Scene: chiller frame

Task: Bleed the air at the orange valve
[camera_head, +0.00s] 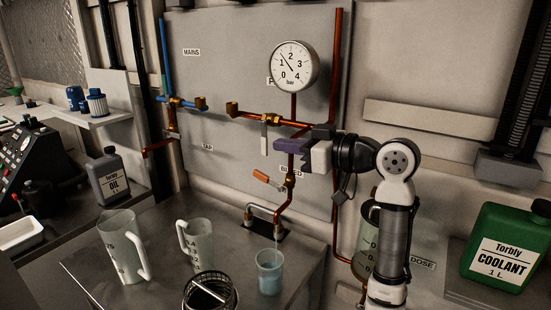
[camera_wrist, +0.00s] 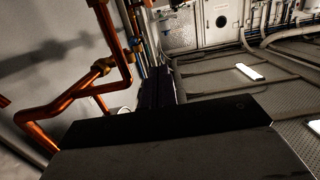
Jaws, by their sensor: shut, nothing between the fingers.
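The orange valve handle (camera_head: 268,181) sits low on the grey panel, tilted, its upper end to the left. It joins a brass body on the copper pipe, beside a partly hidden label. My gripper (camera_head: 280,147) is shut and empty, with purple fingers pointing left, above the handle and apart from it in the picture. In the wrist view the dark fingers (camera_wrist: 155,85) show beside copper pipe with a brass fitting (camera_wrist: 103,66); I cannot make out the orange handle there. The round gauge (camera_head: 294,66) above has its needle between 1 and 2 bar. A clear beaker (camera_head: 270,273) stands below the valve.
Two measuring jugs (camera_head: 120,245) (camera_head: 199,244) and a wire basket (camera_head: 210,292) stand on the metal bench. A grey lever (camera_head: 264,139) hangs left of my gripper. A green coolant can (camera_head: 508,247) stands right; a grey oil bottle (camera_head: 110,177) stands left. A dosing vessel (camera_head: 366,240) is partly behind my arm.

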